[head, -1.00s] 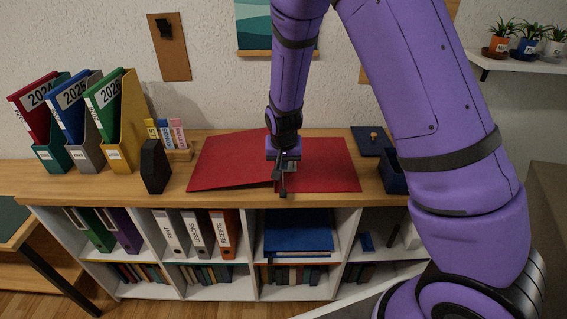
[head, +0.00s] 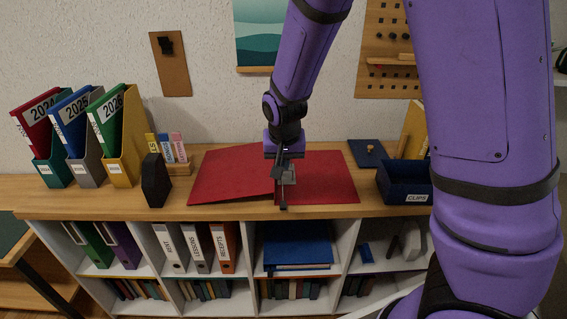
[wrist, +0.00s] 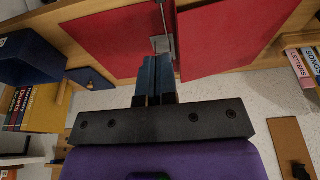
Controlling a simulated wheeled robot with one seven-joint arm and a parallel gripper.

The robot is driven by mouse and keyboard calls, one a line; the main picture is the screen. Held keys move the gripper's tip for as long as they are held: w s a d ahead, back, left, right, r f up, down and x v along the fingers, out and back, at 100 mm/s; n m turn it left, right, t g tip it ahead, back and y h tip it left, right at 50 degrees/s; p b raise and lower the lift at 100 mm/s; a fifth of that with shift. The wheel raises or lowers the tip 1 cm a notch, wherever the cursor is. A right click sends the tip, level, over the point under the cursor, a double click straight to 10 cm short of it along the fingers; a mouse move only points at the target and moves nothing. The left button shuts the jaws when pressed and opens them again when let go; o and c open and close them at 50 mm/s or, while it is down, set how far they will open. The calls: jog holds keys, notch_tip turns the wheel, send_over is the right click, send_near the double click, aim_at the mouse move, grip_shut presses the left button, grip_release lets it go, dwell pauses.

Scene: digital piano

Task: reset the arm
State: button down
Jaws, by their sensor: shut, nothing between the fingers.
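My gripper (head: 285,190) hangs from my purple arm, pointing down over the middle of an open red folder (head: 330,178) on the wooden cabinet top. In the wrist view the two dark fingers (wrist: 155,72) are together with nothing held between them. The folder's two red panels show beyond the fingertips there, the left panel (wrist: 110,35) and the right one (wrist: 225,38), with a metal strip (wrist: 162,30) between them. In the head view the gripper hides part of the folder's middle. I cannot tell whether the fingertips touch it.
A dark blue box marked CLIPS (head: 405,190) stands right of the folder, its blue lid (head: 365,155) behind. A black block (head: 155,180) and yellow file holder (head: 128,150) stand left. My arm covers the right side. A pegboard (head: 385,60) hangs behind.

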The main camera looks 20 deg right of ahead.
jog(key=shift+s+a+r, duration=0.1)
jog(key=shift+s+r, duration=0.25)
jog(key=shift+s, duration=0.05)
jog(key=s+d+r+n+t+y, duration=0.1)
jog(key=s+d+r, duration=0.2)
jog(key=s+r, duration=0.4)
jog(key=s+d+r+n+y, duration=0.1)
jog(key=s+d+r, duration=0.3)
jog(key=r, duration=0.5)
jog(key=s+d+r, duration=0.1)
jog(key=s+r, duration=0.2)
jog(key=s, duration=0.4)
jog(key=s+d+r+n+t+h, duration=0.1)
jog(key=s+r, duration=0.2)
jog(key=s, duration=0.3)
jog(key=shift+s+d+r+n+t, duration=0.2)
jog(key=shift+s+r+n+t, duration=0.1)
jog(key=shift+s, duration=0.1)
